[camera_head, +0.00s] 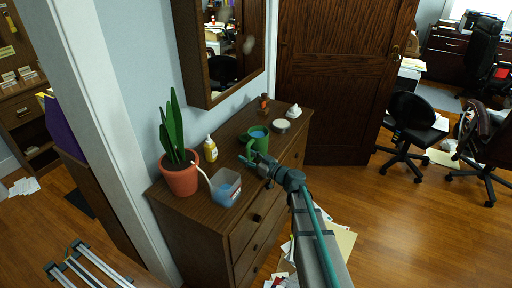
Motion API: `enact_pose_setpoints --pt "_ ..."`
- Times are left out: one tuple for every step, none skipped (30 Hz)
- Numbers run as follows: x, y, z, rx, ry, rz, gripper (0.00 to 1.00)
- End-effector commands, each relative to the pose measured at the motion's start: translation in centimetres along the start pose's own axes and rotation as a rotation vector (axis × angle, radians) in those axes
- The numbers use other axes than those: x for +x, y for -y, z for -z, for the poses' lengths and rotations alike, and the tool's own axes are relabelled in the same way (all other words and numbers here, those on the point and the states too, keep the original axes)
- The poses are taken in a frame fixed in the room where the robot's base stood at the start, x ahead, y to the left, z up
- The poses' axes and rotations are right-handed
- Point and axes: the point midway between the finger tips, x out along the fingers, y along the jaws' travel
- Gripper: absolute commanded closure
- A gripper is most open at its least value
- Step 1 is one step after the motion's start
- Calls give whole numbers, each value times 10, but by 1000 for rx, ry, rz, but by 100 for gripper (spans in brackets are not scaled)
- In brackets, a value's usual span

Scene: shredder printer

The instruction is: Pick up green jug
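The green jug (260,135) stands upright on top of the brown wooden dresser (228,190), near its middle, with something bluish showing in its open top. My gripper (250,158) is at the end of my arm, just in front of the jug's lower part. It overlaps the jug's lower left side in the picture. I cannot tell whether the fingers touch the jug, or whether they are open or shut. The lower part of the jug is partly hidden by my gripper.
A mirror (224,55) hangs behind. Papers lie on the floor.

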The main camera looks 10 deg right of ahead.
Motion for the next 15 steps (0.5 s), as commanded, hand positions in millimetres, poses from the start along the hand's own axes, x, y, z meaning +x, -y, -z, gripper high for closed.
enact_pose_setpoints --pt "0 0 0 0 0 0 67" --pt "0 0 0 0 0 0 72" --pt "0 0 0 0 0 0 79" --pt "0 0 0 0 0 0 84" --pt "0 0 0 0 0 0 89" --pt "0 0 0 0 0 0 95" --pt "0 0 0 0 0 0 100" --pt "0 0 0 0 0 0 100" --pt "0 0 0 0 0 0 100" --pt "0 0 0 0 0 0 100" --pt "0 0 0 0 0 0 100" --pt "0 0 0 0 0 0 100" --pt "0 0 0 0 0 0 100" --pt "0 0 0 0 0 0 100" --pt "0 0 0 0 0 0 100"
